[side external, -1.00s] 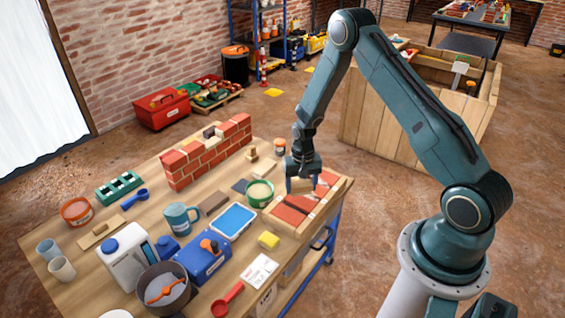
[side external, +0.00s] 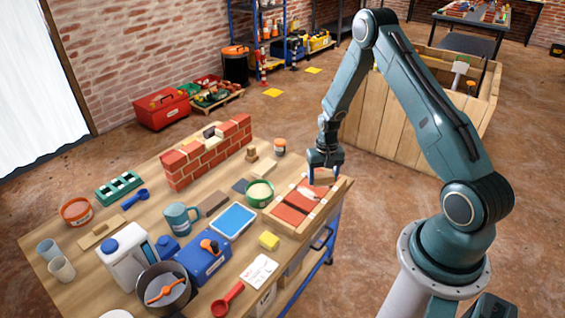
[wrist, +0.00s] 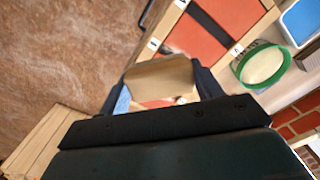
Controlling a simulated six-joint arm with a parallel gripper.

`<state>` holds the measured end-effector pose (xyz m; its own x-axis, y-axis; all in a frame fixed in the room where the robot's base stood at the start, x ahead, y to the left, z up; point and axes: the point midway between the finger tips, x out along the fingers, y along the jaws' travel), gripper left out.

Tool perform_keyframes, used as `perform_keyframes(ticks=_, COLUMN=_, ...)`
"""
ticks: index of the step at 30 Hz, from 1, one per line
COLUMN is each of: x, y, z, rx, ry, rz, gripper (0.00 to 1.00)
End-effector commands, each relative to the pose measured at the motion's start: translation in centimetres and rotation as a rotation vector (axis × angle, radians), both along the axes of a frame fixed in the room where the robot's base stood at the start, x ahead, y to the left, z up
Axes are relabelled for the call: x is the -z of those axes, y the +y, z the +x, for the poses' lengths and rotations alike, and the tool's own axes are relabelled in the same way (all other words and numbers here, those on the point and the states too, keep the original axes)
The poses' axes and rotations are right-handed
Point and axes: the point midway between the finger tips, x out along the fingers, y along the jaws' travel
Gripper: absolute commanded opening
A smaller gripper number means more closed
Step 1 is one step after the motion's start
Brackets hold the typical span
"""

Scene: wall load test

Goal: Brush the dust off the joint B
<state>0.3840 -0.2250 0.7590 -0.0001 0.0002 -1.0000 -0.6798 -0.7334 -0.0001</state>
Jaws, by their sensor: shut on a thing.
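My gripper (side external: 324,177) is shut on a tan wooden block-like tool, likely the brush (wrist: 160,82). It holds the tool over the far right end of the brick panel in the side view; contact is unclear. The shallow wooden frame (side external: 331,205) holds red brick slabs (side external: 289,214). A pale, dust-like patch (side external: 309,194) lies among the slabs, just below the gripper. In the wrist view, a dark joint strip (wrist: 211,22) runs between red slabs, with small white labels beside it. I cannot read which label is B. The tool's lower side is mostly hidden.
A green tub (side external: 260,192) stands just left of the panel; it also shows in the wrist view (wrist: 262,66). A small orange-and-white jar (side external: 279,147), yellow sponge (side external: 269,240) and blue tray (side external: 233,220) are nearby. A small brick wall (side external: 207,155) stands further back.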

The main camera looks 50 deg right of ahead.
Motion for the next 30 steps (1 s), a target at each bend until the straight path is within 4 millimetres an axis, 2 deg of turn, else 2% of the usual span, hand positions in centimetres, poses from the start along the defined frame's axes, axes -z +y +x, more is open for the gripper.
perform_keyframes(ticks=23, x=6.5, y=0.1, z=0.0, rx=0.000, ry=0.001, rz=0.001, gripper=0.44)
perform_keyframes(ticks=26, x=8.0, y=0.1, z=0.0, rx=0.000, ry=0.002, rz=0.001, gripper=0.44)
perform_keyframes(ticks=27, x=7.7, y=0.0, z=0.6, rx=-0.001, ry=-0.003, rz=-0.001, gripper=0.40)
perform_keyframes(ticks=30, x=7.8, y=0.0, z=1.5, rx=-0.001, ry=-0.001, rz=-0.001, gripper=0.40)
